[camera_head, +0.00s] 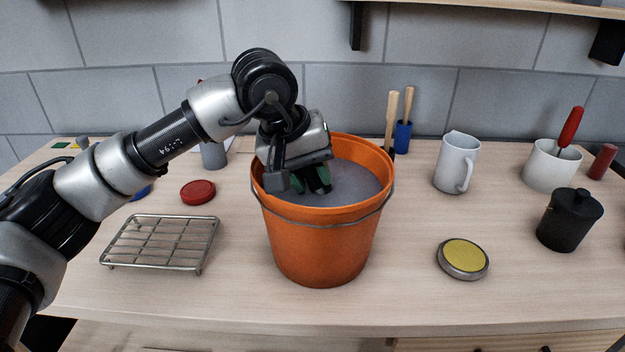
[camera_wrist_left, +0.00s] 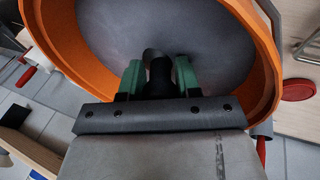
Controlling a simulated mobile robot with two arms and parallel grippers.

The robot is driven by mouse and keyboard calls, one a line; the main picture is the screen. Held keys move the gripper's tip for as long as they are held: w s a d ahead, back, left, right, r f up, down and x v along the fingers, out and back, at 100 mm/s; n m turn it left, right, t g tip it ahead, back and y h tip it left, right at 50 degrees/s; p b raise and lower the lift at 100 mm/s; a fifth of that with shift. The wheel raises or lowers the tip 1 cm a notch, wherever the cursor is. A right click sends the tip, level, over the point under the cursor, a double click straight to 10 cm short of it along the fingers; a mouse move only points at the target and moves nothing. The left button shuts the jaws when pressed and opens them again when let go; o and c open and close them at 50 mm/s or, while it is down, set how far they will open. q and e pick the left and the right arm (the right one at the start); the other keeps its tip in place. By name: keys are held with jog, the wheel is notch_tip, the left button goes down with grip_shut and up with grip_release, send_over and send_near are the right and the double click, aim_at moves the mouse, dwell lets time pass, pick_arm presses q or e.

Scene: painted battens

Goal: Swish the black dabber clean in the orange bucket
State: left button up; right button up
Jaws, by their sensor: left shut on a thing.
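The orange bucket (camera_head: 318,240) stands upright on the wooden table, nearly full of greyish liquid (camera_head: 355,182). My left gripper (camera_head: 312,182) reaches down inside the bucket's rim, its green-padded fingers close to the liquid. In the left wrist view the fingers (camera_wrist_left: 159,82) are shut on the black dabber (camera_wrist_left: 158,70), which points down toward the grey liquid. How far the dabber's lower end dips in is hidden. The bucket's rim (camera_wrist_left: 262,62) curves around it in the wrist view. My right gripper is not in view.
A wire rack (camera_head: 160,243) and a red lid (camera_head: 198,191) lie left of the bucket. A white pitcher (camera_head: 456,162), a yellow-topped tin (camera_head: 462,258), a black lidded pot (camera_head: 569,220) and a white pot (camera_head: 551,165) stand right. A blue cup (camera_head: 402,137) with wooden handles stands behind.

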pick_arm(q)
jog(key=p+v, duration=0.4)
jog(key=v, duration=0.6)
jog(key=shift+r+p, duration=0.2)
jog(key=shift+p, duration=0.1)
dwell(0.4)
dwell(0.7)
notch_tip(320, 180, up, 5)
jog(key=p, duration=0.3)
